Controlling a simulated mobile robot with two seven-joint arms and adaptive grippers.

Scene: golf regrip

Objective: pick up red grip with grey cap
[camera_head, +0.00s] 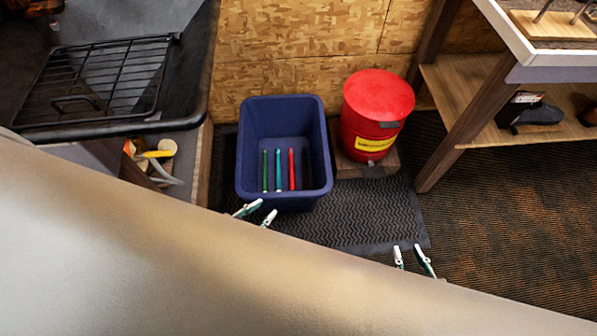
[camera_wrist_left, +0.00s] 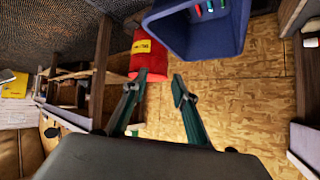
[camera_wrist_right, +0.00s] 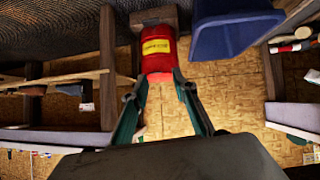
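My left gripper (camera_head: 258,213) is open and empty, near the bin's front edge. It is also open in the left wrist view (camera_wrist_left: 159,82). My right gripper (camera_head: 411,258) is open and empty, right of the bin over the mat's corner, and open in its wrist view (camera_wrist_right: 161,78).
A red can (camera_head: 378,100) with a yellow label stands right of the bin. A wooden shelf (camera_head: 480,100) is at the right, and a dark bench with a wire rack (camera_head: 110,80) at the left. The dark mat (camera_head: 370,220) is clear before the can. My pale arm covers the foreground.

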